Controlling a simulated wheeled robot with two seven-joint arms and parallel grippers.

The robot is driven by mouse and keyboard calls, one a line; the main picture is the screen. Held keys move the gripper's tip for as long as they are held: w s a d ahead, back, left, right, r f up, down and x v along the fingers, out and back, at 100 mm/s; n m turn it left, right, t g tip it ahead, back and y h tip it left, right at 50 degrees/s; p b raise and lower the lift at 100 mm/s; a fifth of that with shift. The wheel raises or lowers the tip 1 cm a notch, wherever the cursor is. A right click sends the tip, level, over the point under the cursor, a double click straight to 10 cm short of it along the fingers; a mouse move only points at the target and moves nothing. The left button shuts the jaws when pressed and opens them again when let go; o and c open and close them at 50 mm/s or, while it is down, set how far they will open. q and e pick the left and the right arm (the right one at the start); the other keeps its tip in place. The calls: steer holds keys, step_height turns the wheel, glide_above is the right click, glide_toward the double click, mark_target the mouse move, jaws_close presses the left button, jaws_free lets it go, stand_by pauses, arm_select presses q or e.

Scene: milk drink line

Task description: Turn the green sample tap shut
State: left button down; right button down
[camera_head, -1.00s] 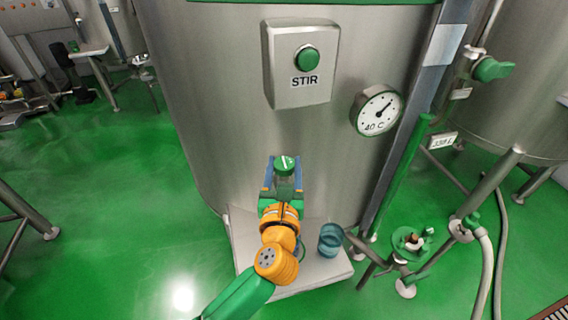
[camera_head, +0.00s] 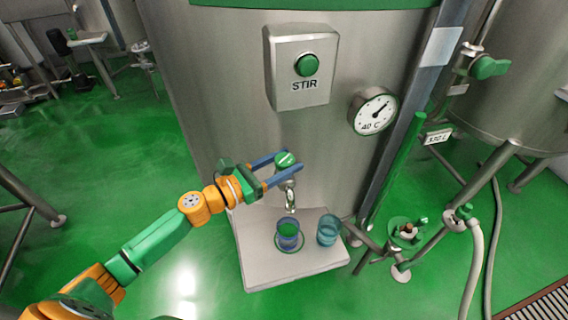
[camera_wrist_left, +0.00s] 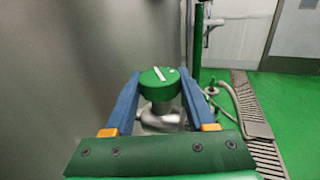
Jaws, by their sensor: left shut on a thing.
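The green sample tap knob (camera_head: 285,159) with a white stripe on top sits on a metal tap on the front of the steel tank. It also shows in the left wrist view (camera_wrist_left: 158,82), above its metal body. My left gripper (camera_head: 287,166) is shut on the knob, with one blue finger on each side of it. The stripe runs slantwise in the head view. The metal spout (camera_head: 291,200) points down, above a blue see-through cup (camera_head: 289,229) on the pale tray (camera_head: 262,272). My right gripper is out of view.
Above the tap are the STIR button box (camera_head: 302,92) and a dial gauge (camera_head: 374,111). Pipes and a valve (camera_head: 408,232) stand to the right.

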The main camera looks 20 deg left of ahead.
arm_select(q)
steer(key=m+g+h+b, duration=0.3)
steer(key=g+b, duration=0.1)
steer(key=b, duration=0.1)
steer(key=m+g+h+b, duration=0.2)
steer(key=shift+w+f+m+g+h+b, duration=0.1)
steer(key=shift+f+m+g+h+b, duration=0.2)
steer(key=shift+g+b, duration=0.1)
steer(key=shift+r+m+g+h+b, duration=0.3)
steer(key=shift+m+g+h+b, duration=0.2)
steer(key=shift+m+g+b, duration=0.45)
steer(key=c, duration=0.6)
jaws_free()
steer(key=o, duration=0.4)
steer(key=shift+c, duration=0.2)
steer(key=shift+d, duration=0.15)
